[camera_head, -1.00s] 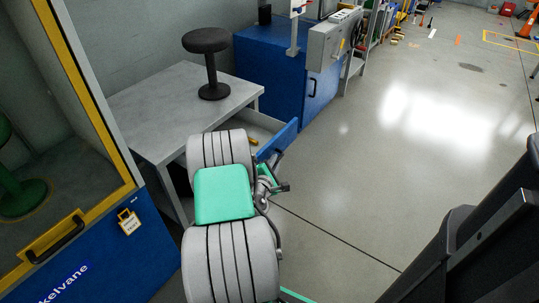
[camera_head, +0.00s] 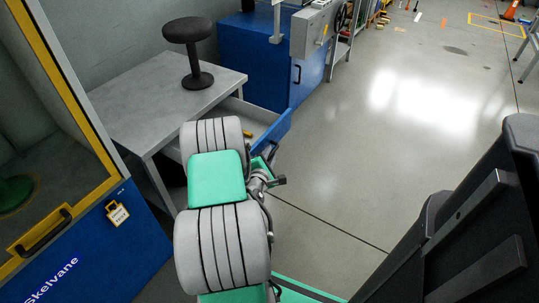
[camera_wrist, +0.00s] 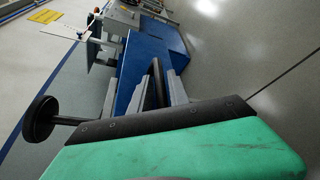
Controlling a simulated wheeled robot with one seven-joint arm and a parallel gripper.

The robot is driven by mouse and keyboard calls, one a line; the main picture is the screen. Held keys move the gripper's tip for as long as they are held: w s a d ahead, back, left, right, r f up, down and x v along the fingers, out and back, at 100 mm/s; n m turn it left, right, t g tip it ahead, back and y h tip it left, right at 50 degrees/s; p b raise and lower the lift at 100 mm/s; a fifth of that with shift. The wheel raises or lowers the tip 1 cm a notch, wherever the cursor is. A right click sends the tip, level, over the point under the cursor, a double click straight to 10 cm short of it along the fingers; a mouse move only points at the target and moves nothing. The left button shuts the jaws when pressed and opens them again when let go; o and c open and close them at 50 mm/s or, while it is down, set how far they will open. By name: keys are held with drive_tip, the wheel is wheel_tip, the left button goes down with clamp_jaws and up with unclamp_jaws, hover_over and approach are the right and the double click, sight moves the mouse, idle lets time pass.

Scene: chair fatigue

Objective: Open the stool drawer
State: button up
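The grey table holds a drawer (camera_head: 283,124) with a blue front, which stands pulled out, its pale inside in view in the head view. A small orange-yellow thing (camera_head: 247,133) lies in it. A dark round stool (camera_head: 188,40) stands upright on the tabletop (camera_head: 205,95). My gripper is near the drawer's front, partly hidden behind my arm in the head view. In the wrist view my gripper (camera_wrist: 154,80) shows its fingers close together; whether anything is between them is unclear. I cannot tell whether it touches the drawer.
A blue cabinet (camera_head: 265,65) stands behind the table. A blue and yellow framed enclosure (camera_head: 95,250) with a handle and a hanging tag is at the left. The grey floor (camera_head: 400,150) right of the drawer is clear.

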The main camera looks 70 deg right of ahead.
drive_tip(key=v, duration=0.7)
drive_tip(key=shift+a, duration=0.4)
drive_tip(key=shift+s, duration=0.1)
